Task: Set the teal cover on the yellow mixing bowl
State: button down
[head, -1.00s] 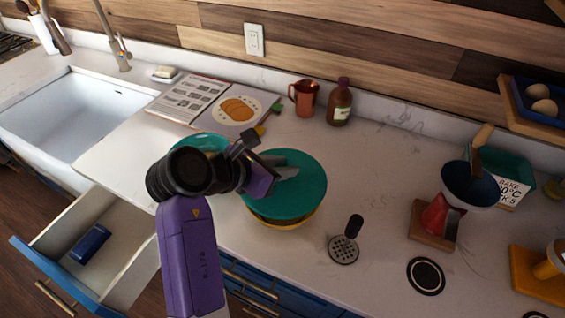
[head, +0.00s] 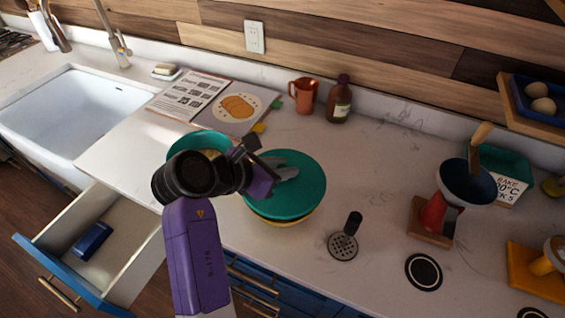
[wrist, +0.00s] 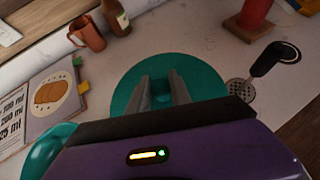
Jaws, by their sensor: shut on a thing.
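The teal cover (head: 304,193) is a round disc lying over the yellow mixing bowl (head: 290,222) on the counter. Only a strip of the bowl's yellow side shows below the cover's near edge, so I cannot tell whether the cover is fully seated. My gripper (head: 286,172) is above the cover, its grey fingers shut on the grip at its middle. In the wrist view the cover (wrist: 205,75) is under the fingers, and they close on a small teal knob (wrist: 163,92). The bowl is hidden in the wrist view.
A second teal bowl (head: 198,142) stands left, partly behind my arm. An open cookbook (head: 215,103), a copper mug (head: 304,96) and a brown bottle (head: 340,100) are behind. A grater-like tool (head: 344,240) lies right. A drawer (head: 98,240) stands open at lower left.

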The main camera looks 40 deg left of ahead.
jog(key=shift+f+p, duration=0.4)
jog(key=shift+f, duration=0.4)
dwell(0.9)
jog(key=shift+f, duration=0.35)
jog(key=shift+f+p, duration=0.55)
jog(key=shift+p, duration=0.25)
dwell(2.1)
jog(key=c, duration=0.6)
grip_release()
jog(key=shift+r, duration=0.15)
jog(key=shift+r, duration=3.45)
jog(key=shift+s, duration=0.15)
